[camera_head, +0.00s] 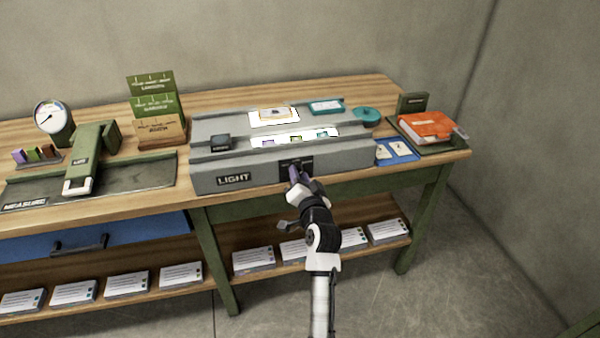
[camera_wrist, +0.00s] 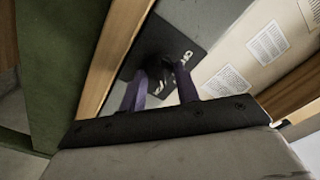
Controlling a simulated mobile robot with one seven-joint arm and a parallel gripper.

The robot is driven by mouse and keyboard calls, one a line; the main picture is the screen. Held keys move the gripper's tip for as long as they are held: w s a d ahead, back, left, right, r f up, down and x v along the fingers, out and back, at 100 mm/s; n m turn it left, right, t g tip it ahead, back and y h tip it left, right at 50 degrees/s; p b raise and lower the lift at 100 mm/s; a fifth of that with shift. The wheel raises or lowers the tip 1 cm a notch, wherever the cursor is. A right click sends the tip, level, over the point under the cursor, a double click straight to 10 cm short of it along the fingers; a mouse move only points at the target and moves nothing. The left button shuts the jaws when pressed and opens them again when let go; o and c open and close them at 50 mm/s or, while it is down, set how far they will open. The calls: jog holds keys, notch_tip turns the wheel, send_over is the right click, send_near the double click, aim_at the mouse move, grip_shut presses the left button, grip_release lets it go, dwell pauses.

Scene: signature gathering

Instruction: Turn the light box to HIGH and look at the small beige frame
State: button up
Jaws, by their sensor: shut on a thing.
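The grey light box (camera_head: 215,183), marked LIGHT, sits on the workbench, with lit white panels on top. A small beige frame (camera_head: 276,113) lies on its upper lit panel. A black control plate (camera_head: 310,164) is on the box's front face; it also shows in the wrist view (camera_wrist: 135,66). My gripper (camera_head: 294,172) is at this plate, its purple fingers shut on a dark knob (camera_wrist: 160,68). The wrist view also shows the fingers around the knob (camera_wrist: 163,80). The knob's setting is mostly hidden by the fingers, so I cannot read it.
A green press on the measure board (camera_head: 140,178) stands at the left. An orange book (camera_head: 427,125) and a blue card tray (camera_head: 397,151) lie at the right. Teal items (camera_head: 326,106) are at the box's back. White card stacks (camera_head: 253,258) line the lower shelf.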

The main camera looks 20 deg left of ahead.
jog(key=shift+m, duration=0.6)
jog(key=shift+f+p, duration=0.1)
jog(key=shift+p, duration=0.25)
jog(key=o, duration=0.9)
jog(key=shift+o, duration=0.2)
jog(key=b+v, duration=0.3)
jog(key=v, duration=1.1)
jog(key=shift+b, duration=0.3)
